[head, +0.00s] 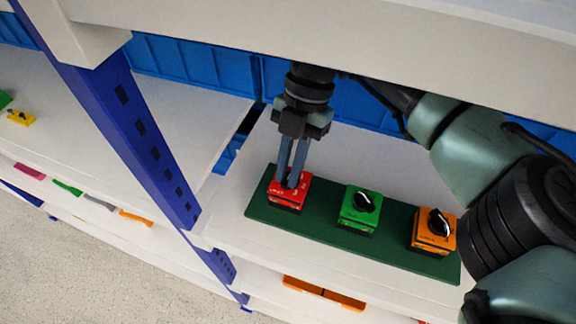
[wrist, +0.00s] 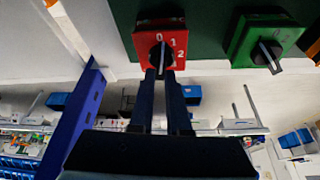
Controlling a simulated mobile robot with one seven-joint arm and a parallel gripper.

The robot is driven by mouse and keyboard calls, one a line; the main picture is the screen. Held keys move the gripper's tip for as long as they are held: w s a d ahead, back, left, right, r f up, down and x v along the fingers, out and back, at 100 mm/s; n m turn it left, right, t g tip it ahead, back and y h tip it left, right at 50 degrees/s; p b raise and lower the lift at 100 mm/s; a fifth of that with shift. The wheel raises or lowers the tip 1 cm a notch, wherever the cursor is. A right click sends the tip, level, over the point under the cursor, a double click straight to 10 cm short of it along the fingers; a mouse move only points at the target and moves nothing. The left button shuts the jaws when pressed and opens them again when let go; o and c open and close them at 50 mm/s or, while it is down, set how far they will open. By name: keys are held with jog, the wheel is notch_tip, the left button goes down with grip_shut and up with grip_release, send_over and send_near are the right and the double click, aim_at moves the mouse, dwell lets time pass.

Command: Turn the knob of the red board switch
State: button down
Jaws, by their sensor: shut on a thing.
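The red switch (head: 288,194) sits at the left end of a dark green board (head: 316,235) on the white shelf. In the wrist view the red switch (wrist: 176,40) shows the marks 0, 1 and 2 around its black knob (wrist: 161,56). My gripper (head: 292,182) reaches down from above onto this switch. Its two fingers are close together, with the knob between their tips, and are shut on it. In the wrist view my gripper (wrist: 161,72) covers the lower part of the knob. The head view mostly hides the knob behind the fingers.
A green switch (head: 359,209) and an orange switch (head: 433,232) stand to the right on the same board. A blue post (head: 135,130) rises left of the board. A white beam (head: 350,40) crosses above, and blue bins (head: 190,68) line the back.

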jog(key=shift+w+d+r+n+h, duration=0.1)
jog(key=shift+n+h, duration=0.3)
jog(key=shift+n, duration=0.6)
jog(key=c, duration=0.9)
grip_release()
